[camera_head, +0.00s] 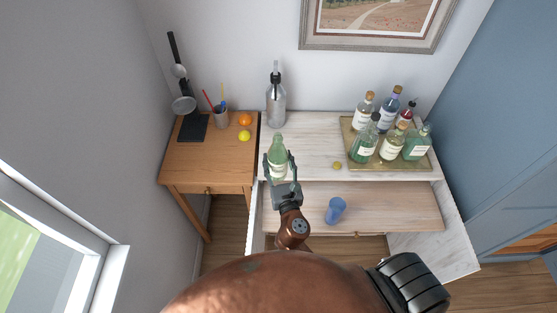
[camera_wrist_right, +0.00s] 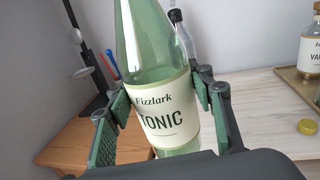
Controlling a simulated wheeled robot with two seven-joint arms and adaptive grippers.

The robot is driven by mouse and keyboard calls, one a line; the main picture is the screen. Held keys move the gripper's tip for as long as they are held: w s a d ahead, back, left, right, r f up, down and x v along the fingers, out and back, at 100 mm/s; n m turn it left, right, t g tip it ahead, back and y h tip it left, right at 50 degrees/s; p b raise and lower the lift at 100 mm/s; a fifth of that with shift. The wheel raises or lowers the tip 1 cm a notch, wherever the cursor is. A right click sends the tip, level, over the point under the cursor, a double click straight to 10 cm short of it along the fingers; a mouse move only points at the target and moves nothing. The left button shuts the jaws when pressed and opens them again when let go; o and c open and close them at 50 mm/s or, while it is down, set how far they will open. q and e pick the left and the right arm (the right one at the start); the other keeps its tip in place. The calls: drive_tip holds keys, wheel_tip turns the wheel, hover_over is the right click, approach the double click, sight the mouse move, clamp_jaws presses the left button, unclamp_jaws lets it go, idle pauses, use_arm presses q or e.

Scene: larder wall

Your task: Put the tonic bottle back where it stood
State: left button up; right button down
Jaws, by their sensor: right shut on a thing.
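The tonic bottle (camera_head: 278,150) is pale green glass with a cream label, near the left end of the white wooden top (camera_head: 312,135). In the right wrist view the bottle (camera_wrist_right: 165,110) reads "Fizzlark TONIC" and looks nearly upright; its top is cut off. My right gripper (camera_head: 279,163) is shut on it, with a finger on each side of the label, as the right wrist view also shows (camera_wrist_right: 163,92). I cannot tell whether its base touches the surface. My left gripper is not in view.
A tray (camera_head: 391,167) with several bottles stands right. A clear bottle with a dark top (camera_head: 276,105) stands behind the tonic. A small yellow cap (camera_head: 337,166) lies between. A blue cup (camera_head: 336,210) is on the lower board (camera_head: 400,207). The white top's middle is mostly clear.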

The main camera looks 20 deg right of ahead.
drive_tip(key=w+d+f+b, duration=0.2)
drive_tip(key=w+f, duration=0.2)
drive_tip(key=w+d+f+b, duration=0.2)
drive_tip(key=w+f, duration=0.2)
drive_tip(key=w+d+f+b, duration=0.2)
drive_tip(key=w+f, duration=0.2)
drive_tip(key=shift+w+f, duration=0.1)
drive_tip(key=shift+f, duration=0.25)
drive_tip(key=shift+f+b, duration=0.1)
drive_tip(key=shift+b, duration=0.25)
drive_tip(key=c, duration=0.9)
unclamp_jaws()
drive_tip(key=shift+f, duration=0.1)
drive_tip(key=shift+c, duration=0.2)
